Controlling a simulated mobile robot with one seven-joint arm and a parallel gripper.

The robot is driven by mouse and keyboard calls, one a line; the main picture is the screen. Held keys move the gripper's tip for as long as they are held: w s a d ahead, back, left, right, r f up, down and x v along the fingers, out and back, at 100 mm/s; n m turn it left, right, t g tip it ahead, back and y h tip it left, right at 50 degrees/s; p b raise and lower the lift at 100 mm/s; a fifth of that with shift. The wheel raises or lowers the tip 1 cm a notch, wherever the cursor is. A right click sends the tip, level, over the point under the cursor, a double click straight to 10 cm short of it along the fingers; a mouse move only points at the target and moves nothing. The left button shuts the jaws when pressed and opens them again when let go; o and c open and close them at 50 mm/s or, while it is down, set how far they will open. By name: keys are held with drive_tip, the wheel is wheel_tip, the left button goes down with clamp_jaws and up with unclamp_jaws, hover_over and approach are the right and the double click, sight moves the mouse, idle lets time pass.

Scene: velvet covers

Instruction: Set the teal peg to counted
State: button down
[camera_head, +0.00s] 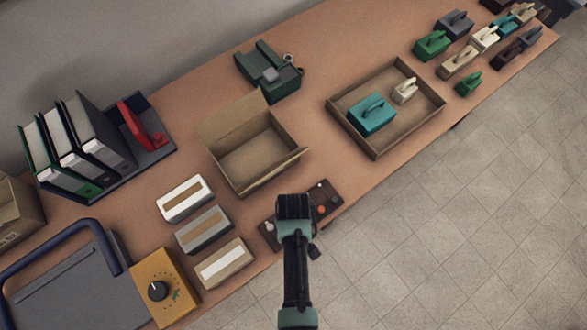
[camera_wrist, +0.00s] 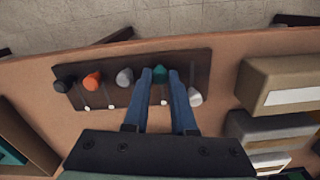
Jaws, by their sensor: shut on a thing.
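The dark peg board (camera_head: 328,190) lies at the table's front edge, partly hidden by my arm in the head view. It also shows in the wrist view (camera_wrist: 139,58). In the wrist view the teal peg (camera_wrist: 159,73) is between my gripper's fingertips (camera_wrist: 160,77), and the fingers are shut on it. A black peg (camera_wrist: 63,85), an orange peg (camera_wrist: 91,80) and a grey peg (camera_wrist: 125,77) stand left of it. A pale grey peg (camera_wrist: 195,97) to the right sits lower in the picture than the teal one. Small white marks show along the board's lower side. Any wording on the board is unreadable.
Several label-fronted blocks (camera_head: 205,230) stand left of the board. An open cardboard box (camera_head: 250,150) is behind it. A wooden tray (camera_head: 345,130) with a teal block is to the right. A yellow dial box (camera_head: 163,285) is at left. Table between board and tray is clear.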

drive_tip(key=w+a, duration=0.1)
drive_tip(key=w+a+b, duration=0.1)
drive_tip(key=w, duration=0.1)
drive_tip(key=shift+w+a+b, duration=0.3)
idle(0.3)
drive_tip(key=c, duration=1)
unclamp_jaws()
wheel_tip(320, 180, up, 13)
